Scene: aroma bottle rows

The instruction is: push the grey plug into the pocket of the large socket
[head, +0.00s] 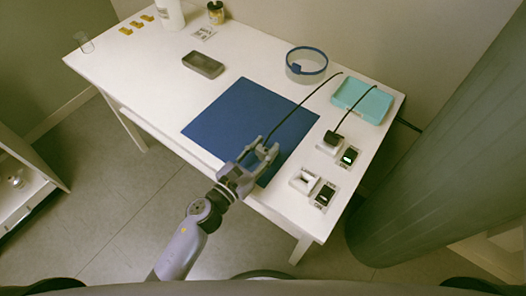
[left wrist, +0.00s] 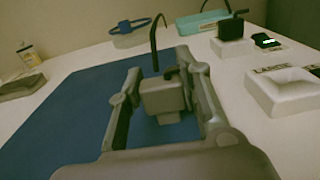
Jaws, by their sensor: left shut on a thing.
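My left gripper (head: 266,151) is shut on the grey plug (left wrist: 162,97) above the front right part of the blue mat (head: 235,112). In the left wrist view the plug sits between the two fingers, with its narrower end toward the camera. A black cable (head: 304,104) runs from it toward the back of the table. The large socket (head: 303,181) is a white block to the right of the gripper, apart from the plug. The left wrist view shows its empty pocket and "LARGE" label (left wrist: 285,90). My right gripper is out of view.
A black plug (head: 330,138) stands in another white socket behind, beside a green-lit indicator (head: 349,157). A dark indicator (head: 324,195) is beside the large socket.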

